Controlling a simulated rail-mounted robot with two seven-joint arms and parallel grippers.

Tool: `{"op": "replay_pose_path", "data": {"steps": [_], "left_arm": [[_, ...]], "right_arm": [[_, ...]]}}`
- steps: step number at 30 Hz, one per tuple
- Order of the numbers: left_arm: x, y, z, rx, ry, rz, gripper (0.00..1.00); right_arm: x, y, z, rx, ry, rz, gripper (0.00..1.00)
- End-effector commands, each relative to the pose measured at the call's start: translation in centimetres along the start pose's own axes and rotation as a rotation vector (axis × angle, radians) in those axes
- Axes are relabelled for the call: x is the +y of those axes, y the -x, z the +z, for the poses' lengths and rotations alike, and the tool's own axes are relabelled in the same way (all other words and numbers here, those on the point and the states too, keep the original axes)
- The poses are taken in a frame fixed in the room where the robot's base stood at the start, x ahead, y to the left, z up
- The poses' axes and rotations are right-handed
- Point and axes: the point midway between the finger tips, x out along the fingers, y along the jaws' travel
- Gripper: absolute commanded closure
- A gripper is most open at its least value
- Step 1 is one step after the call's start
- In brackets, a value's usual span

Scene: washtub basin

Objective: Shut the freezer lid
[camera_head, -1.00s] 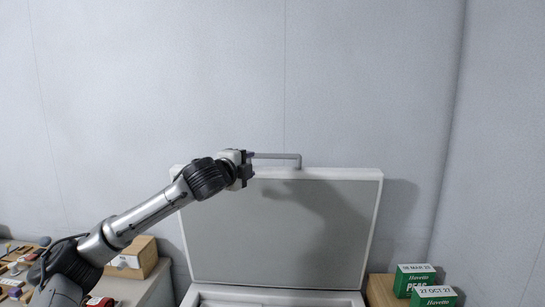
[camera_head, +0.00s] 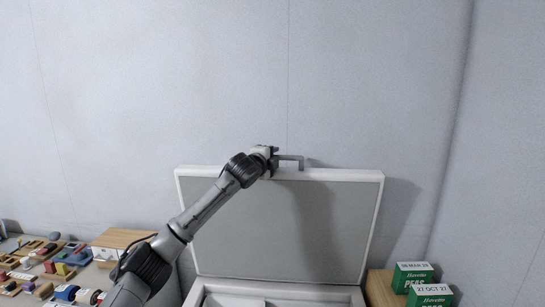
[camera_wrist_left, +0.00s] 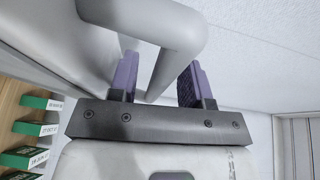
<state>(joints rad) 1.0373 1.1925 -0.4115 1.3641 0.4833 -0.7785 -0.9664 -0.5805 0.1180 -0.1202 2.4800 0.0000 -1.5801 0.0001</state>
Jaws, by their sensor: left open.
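The freezer lid (camera_head: 275,225) stands raised and nearly upright, its grey inner panel facing me. A grey bar handle (camera_head: 291,159) sits on its top edge, and it also shows in the left wrist view (camera_wrist_left: 165,60). My left gripper (camera_head: 275,158) is at the left part of the handle. In the left wrist view its purple-padded fingers (camera_wrist_left: 158,82) are open, with the handle bar between them. Whether the pads touch the bar cannot be told. My right gripper is not in view.
Green boxes of peas (camera_head: 412,276) stand on a wooden surface (camera_head: 380,290) at the right. A wood-topped box (camera_head: 122,239) and several small colourful items (camera_head: 50,265) lie at the left. A pale wall (camera_head: 400,90) rises behind the lid.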

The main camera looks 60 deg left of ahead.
Motion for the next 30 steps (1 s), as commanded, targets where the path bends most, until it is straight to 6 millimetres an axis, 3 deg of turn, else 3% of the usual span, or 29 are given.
{"op": "replay_pose_path", "data": {"steps": [11, 24, 30], "left_arm": [[0.03, -0.23, -0.04, 0.000, -0.001, 0.000, 0.57], [0.02, -0.21, -0.02, 0.000, 0.000, 0.000, 0.99], [0.02, -0.21, -0.02, 0.000, -0.001, 0.000, 1.00]], "right_arm": [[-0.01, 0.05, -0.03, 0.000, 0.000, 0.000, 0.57], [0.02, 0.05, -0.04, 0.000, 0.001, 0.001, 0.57], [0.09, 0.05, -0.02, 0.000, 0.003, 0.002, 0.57]]}}
